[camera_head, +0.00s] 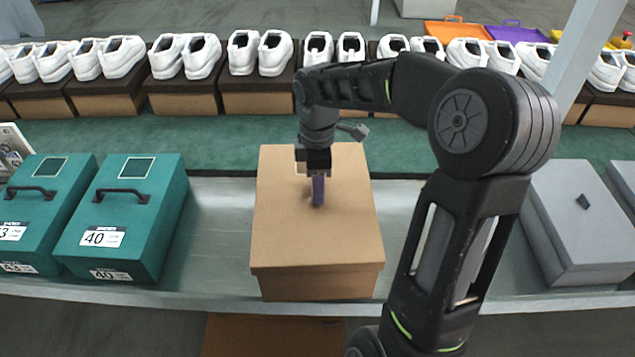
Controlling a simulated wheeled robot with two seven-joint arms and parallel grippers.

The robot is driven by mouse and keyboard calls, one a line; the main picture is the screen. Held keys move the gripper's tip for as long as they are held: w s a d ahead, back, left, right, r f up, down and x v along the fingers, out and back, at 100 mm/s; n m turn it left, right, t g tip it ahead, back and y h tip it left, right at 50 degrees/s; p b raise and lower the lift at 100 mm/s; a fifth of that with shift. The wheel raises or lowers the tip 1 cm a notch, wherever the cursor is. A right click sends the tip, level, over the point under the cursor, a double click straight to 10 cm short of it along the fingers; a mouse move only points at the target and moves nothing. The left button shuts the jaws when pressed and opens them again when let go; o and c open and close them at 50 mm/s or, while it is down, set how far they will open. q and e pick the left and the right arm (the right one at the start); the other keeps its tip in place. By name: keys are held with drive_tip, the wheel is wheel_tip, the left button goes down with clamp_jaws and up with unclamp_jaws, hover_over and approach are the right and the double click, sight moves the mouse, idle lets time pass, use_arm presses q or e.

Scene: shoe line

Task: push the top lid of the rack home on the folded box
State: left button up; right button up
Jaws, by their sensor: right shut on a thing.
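A brown cardboard box (318,286) stands on the grey metal line in the middle of the view. Its brown lid (318,245) sits on top, with its front rim overhanging the box body slightly. The body shows below the rim; I cannot tell whether the lid is fully seated. My right gripper (317,188) reaches down from above onto the far half of the lid. My left gripper is not in view.
Green boxes with black handles (122,215) stand to the left, and grey boxes (578,215) to the right. White shoes on brown boxes (262,95) line the back, behind a green strip (215,140). Bare metal (218,230) lies on the left of the brown box.

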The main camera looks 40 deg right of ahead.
drive_tip(key=shift+f+b, duration=1.1)
drive_tip(key=shift+f, duration=0.55)
drive_tip(key=o, duration=1.3)
wheel_tip(320, 180, up, 8)
drive_tip(key=shift+f, duration=0.1)
